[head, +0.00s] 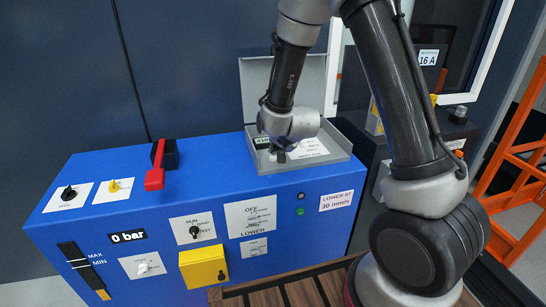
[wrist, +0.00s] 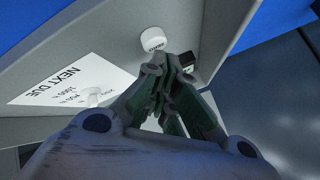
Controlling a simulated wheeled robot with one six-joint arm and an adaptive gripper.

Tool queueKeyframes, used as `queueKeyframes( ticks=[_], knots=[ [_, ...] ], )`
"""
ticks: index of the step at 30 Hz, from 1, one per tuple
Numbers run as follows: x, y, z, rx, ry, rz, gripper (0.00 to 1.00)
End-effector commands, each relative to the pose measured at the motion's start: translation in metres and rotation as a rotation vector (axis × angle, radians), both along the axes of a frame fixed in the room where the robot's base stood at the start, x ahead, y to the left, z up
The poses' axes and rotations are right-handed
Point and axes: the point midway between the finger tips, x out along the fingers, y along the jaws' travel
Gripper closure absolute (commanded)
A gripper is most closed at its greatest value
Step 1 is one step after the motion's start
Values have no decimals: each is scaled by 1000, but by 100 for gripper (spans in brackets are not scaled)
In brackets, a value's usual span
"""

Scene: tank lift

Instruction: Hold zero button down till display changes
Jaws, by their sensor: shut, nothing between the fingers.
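A grey box (head: 334,130) with its lid raised stands on top of the blue cabinet. A small display (head: 262,141) with dark characters sits inside it; its text is too small to read, and in the wrist view the display (wrist: 188,62) is partly behind my fingers. My gripper (head: 279,155) is shut and empty, reaching down into the box. In the wrist view its fingertips (wrist: 166,66) are just beside a round white button (wrist: 152,39) with a dark, unreadable label. I cannot tell whether the fingertips touch anything.
A white "NEXT DUE" label (wrist: 62,85) lies beside the buttons. The box's upright lid (head: 258,90) stands behind my gripper. The cabinet (head: 205,160) carries a red lever (head: 155,178), knobs, a yellow box (head: 203,267) and a "0 bar" readout (head: 128,236).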

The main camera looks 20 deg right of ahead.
Motion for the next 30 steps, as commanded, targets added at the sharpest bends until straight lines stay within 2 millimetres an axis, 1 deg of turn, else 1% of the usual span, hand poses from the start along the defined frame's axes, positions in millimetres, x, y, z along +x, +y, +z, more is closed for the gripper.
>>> queueKeyframes(
  ticks=[30],
  knots=[
    [0,0,-8,-1,1,0,100]
  ],
)
